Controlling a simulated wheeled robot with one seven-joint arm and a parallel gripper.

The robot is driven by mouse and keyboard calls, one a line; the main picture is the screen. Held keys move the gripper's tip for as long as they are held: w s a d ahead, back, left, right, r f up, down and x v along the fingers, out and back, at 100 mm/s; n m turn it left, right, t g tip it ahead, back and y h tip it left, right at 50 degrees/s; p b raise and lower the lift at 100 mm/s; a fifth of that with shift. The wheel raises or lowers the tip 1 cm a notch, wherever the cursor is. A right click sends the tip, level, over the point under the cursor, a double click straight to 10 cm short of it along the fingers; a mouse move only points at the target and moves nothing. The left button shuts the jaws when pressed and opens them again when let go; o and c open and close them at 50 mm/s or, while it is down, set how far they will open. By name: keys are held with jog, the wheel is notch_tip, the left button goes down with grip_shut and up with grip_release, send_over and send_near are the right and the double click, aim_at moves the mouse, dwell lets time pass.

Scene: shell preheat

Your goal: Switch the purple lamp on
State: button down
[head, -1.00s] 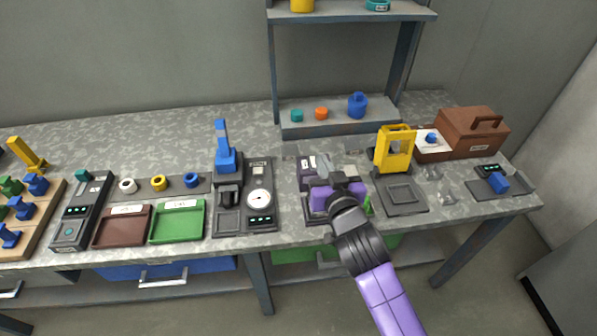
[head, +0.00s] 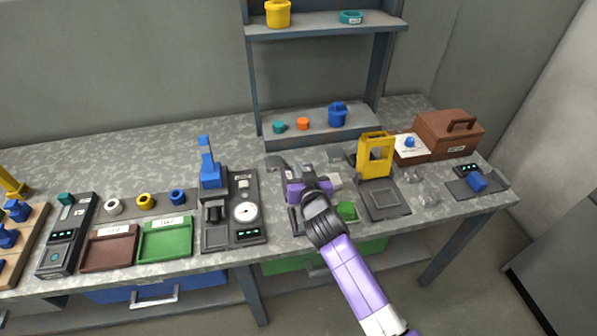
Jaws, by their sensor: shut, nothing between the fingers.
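My gripper (head: 306,188), dark with purple parts, hangs over the bench in the middle of the head view, between the press with the round gauge and the yellow frame. Its fingers are shut with nothing between them, though the tips are small and partly covered. I cannot pick out a purple lamp or its switch apart from my own purple arm. A dark unit (head: 296,222) lies below my gripper and is mostly hidden by it. A green piece (head: 347,211) shows just right of my wrist. I cannot tell whether my gripper touches anything.
The press (head: 210,175) with its gauge (head: 246,212) stands left of my gripper. The yellow frame (head: 376,155) stands close on the right, near clear glass-like pieces (head: 425,190). A shelf (head: 325,126) rises behind. Green (head: 166,241) and brown (head: 110,250) trays lie left.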

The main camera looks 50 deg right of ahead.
jog(key=shift+w+f, duration=0.1)
jog(key=shift+f, duration=0.7)
